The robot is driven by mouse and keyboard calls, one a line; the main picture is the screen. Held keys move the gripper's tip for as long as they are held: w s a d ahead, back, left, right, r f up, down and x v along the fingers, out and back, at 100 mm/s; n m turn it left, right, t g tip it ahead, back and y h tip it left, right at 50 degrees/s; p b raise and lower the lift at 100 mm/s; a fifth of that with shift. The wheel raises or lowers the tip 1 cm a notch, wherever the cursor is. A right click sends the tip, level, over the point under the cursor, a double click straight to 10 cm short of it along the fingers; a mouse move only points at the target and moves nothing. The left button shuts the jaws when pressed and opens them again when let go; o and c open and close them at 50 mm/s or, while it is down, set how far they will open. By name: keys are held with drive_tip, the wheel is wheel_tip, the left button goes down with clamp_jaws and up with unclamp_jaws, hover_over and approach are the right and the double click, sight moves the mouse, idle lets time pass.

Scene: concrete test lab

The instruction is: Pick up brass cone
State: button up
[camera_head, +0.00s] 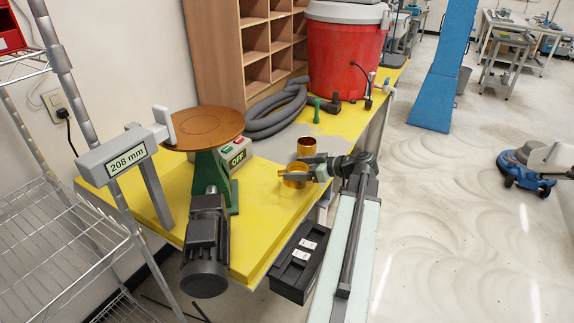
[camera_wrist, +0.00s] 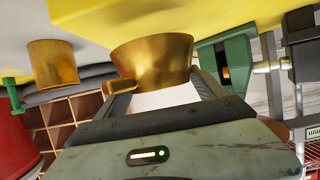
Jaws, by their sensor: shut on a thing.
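The brass cone (camera_head: 294,181) is at the right edge of the yellow bench top in the head view. In the wrist view, the brass cone (camera_wrist: 152,60) fills the space between my fingers, wider at the picture's top and narrower toward my palm. My gripper (camera_head: 309,172) reaches it from the right and is shut on it; my gripper also shows in the wrist view (camera_wrist: 160,90). Whether the cone touches the bench is hard to tell. A second brass piece (camera_head: 307,146), more like a straight cylinder, stands just behind; it also shows in the wrist view (camera_wrist: 53,64).
A green-based turntable with a brown disc (camera_head: 205,128) and a 208 mm gauge (camera_head: 126,158) stand left. A grey hose (camera_head: 276,112), green item (camera_head: 328,105) and red bucket (camera_head: 345,55) lie behind. A black bin (camera_head: 298,262) hangs at the front edge.

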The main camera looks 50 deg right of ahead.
drive_tip(key=s+d+r, duration=0.1)
drive_tip(key=s+d, duration=0.1)
drive_tip(key=s, duration=0.8)
drive_tip(key=shift+s+d+p, duration=0.35)
drive_tip(key=shift+p, duration=0.1)
